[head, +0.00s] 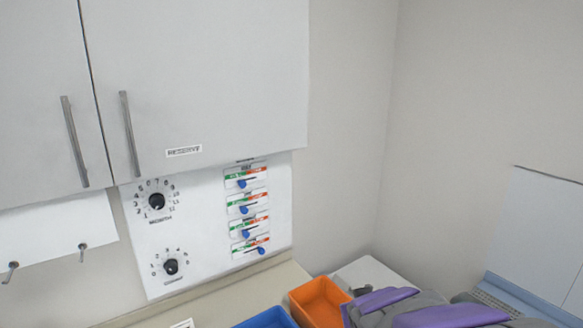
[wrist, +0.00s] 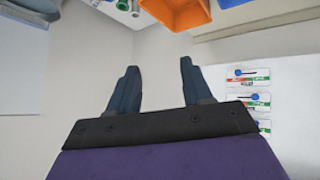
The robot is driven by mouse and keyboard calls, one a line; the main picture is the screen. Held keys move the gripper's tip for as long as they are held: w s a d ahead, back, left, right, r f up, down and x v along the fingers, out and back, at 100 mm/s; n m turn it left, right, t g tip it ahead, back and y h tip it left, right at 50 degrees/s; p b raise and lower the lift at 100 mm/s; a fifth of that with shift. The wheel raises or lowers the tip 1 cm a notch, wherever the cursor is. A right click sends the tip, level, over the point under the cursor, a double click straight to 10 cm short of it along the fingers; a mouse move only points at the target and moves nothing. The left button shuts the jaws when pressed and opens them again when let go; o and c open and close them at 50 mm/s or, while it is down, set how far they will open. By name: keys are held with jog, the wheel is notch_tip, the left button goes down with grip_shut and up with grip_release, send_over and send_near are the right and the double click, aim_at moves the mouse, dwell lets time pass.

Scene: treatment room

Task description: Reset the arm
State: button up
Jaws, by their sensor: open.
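My gripper (wrist: 159,66) shows in the wrist view with its two dark fingers spread wide apart. Nothing is between the fingers; only pale wall lies behind them. In the head view, my purple and grey arm (head: 405,303) shows at the bottom right, low and in front of the corner. I cannot clearly make out the fingers in that view.
A white panel (head: 190,282) with two black dials and several blue sliders hangs under the wall cabinet (head: 210,80). An orange bin (head: 318,303) and a blue bin (head: 266,318) stand on the counter below. A blue-edged board (head: 525,290) is at right.

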jog(key=s+f+g+b, duration=0.3)
jog(key=s+f+g, duration=0.2)
jog(key=s, duration=1.1)
jog(key=s+f+m+g+y+b, duration=0.1)
jog(key=s+f+g, duration=0.4)
jog(key=s, duration=1)
jog(key=shift+s+a+f+m+g+b, duration=0.2)
jog(key=shift+s+a+m+g+b, duration=0.15)
jog(key=shift+b, duration=0.55)
